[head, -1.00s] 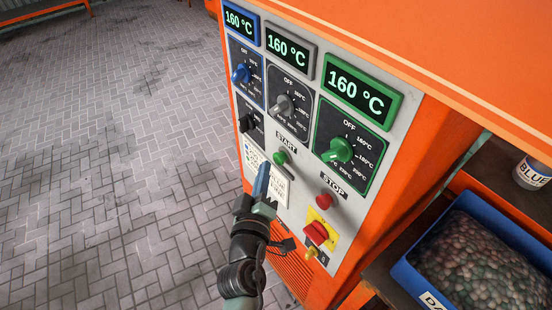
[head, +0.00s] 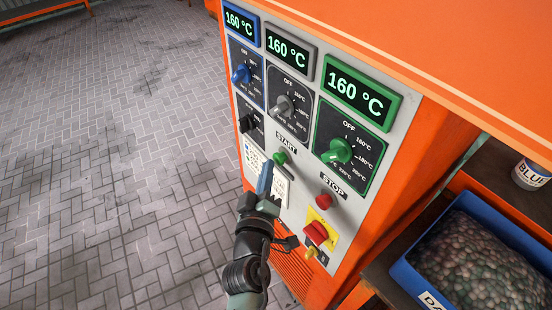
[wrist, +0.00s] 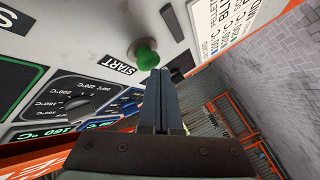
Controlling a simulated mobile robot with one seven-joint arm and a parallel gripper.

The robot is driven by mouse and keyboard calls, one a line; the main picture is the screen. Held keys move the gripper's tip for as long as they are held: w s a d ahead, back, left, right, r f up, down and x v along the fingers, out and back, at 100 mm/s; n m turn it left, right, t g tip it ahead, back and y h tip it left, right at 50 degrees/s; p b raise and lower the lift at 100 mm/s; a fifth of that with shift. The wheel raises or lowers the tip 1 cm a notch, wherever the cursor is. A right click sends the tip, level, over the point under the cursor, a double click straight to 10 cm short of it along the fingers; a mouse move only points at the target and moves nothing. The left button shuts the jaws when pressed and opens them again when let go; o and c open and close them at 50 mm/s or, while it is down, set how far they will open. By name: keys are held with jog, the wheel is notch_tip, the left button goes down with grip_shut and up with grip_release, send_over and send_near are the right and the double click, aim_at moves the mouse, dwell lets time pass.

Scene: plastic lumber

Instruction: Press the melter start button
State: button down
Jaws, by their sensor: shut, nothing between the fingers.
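The green start button (head: 280,158) sits on the grey control panel below the START label (head: 287,142). In the wrist view the green button (wrist: 146,55) is just beyond the tips of my gripper (wrist: 160,72), slightly to their left. My gripper (head: 266,166) is shut and empty, its fingers pointing up at the panel just left of and below the button. I cannot tell whether the tips touch the button.
A red stop button (head: 325,201) and a red switch on a yellow plate (head: 318,231) are lower right. Knobs sit above, including a green one (head: 339,150). Displays read 160 °C. A blue crate of pellets (head: 427,283) stands at right. Open paved floor (head: 110,170) lies left.

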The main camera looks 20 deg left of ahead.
jog(key=shift+w+d+p, duration=0.3)
jog(key=shift+w+d, duration=0.05)
jog(key=shift+w, duration=0.05)
dwell(0.9)
jog(key=shift+s+a+b, duration=0.6)
jog(key=shift+s, duration=0.15)
jog(key=shift+s+a+b, duration=0.8)
jog(key=shift+s, duration=0.2)
jog(key=shift+s+a+b, duration=0.75)
jog(key=shift+s, duration=0.25)
